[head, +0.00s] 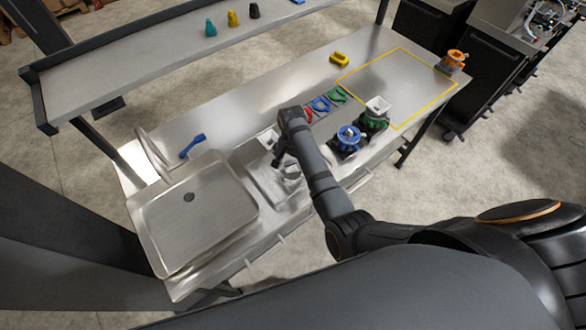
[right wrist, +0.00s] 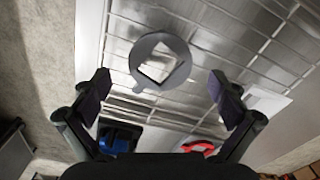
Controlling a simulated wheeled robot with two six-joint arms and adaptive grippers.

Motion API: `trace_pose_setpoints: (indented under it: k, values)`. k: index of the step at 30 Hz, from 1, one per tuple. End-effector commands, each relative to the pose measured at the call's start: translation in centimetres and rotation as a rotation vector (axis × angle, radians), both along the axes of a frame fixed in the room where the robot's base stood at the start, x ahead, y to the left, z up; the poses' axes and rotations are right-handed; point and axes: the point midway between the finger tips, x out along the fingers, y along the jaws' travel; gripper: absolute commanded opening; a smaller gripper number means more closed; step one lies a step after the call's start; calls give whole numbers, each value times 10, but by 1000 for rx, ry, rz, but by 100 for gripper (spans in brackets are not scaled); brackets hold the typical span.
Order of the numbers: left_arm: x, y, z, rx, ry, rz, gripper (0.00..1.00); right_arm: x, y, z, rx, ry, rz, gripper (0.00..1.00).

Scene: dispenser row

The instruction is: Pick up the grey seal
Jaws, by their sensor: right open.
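The grey seal (right wrist: 145,47) is a flat dark-grey ring with a small tab and an angular opening. It lies on a gridded metal surface in the right wrist view. In the head view a small grey ring (head: 292,171) shows on the metal tray beside my right gripper; it looks like the same seal. My right gripper (head: 281,158) points down over this tray. In the right wrist view its two fingers (right wrist: 162,98) are wide apart with nothing between them; the seal lies beyond the fingertips, apart from them. My left gripper is not in view.
A sink basin (head: 195,215) is at left, with a blue tool (head: 193,145) behind it. Red, blue and green pieces (head: 321,104) lie behind the arm. Blue-topped (head: 348,138) and green (head: 375,118) dispensers stand right of it. A yellow-outlined area (head: 400,85) is mostly clear.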

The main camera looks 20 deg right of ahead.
Motion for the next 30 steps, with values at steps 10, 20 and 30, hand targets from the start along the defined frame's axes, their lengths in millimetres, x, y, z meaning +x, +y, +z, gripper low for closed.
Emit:
trace_pose_setpoints:
  k: [10, 20, 30]
  values:
    - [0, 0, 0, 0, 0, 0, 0, 0, 0, -9, 0, -1, 0, 92]
    - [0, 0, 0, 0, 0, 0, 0, 0, 0, -8, 1, -1, 0, 54]
    - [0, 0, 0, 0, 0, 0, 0, 1, 0, -8, 0, -1, 1, 50]
